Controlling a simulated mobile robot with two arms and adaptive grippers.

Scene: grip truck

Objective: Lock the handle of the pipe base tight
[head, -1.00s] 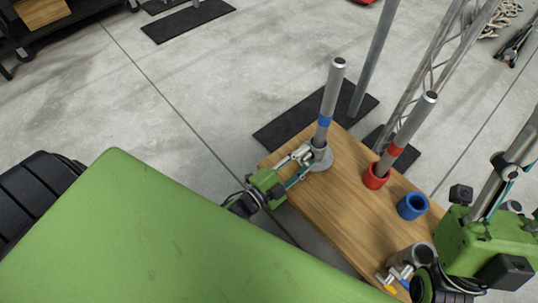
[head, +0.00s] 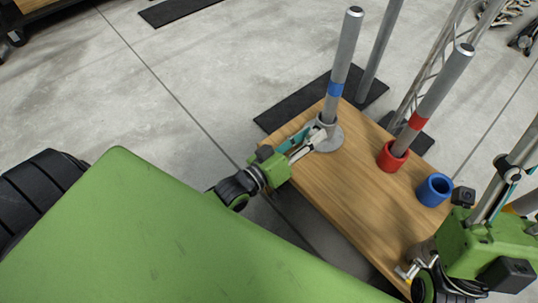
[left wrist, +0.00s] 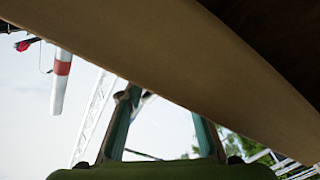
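The pipe base (head: 328,144) is a grey round flange with a collar, at the far left part of the wooden board. A grey pipe with a blue band (head: 335,90) stands in it, slightly tilted in the picture. My left gripper (head: 308,143) reaches over the board's left edge to the near side of the base. In the left wrist view its two teal fingers (left wrist: 160,130) are spread apart, with nothing seen between them. The handle cannot be made out clearly beside the fingers. My right gripper (head: 406,271) is at the board's near right corner, its fingers mostly hidden.
A red ring (head: 393,156) holds a grey pipe with a red band (head: 418,121). An empty blue ring (head: 435,190) stands to its right. The wooden board (head: 345,200) is bare in its middle. My left wrist view is largely covered by the board's edge (left wrist: 190,60).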

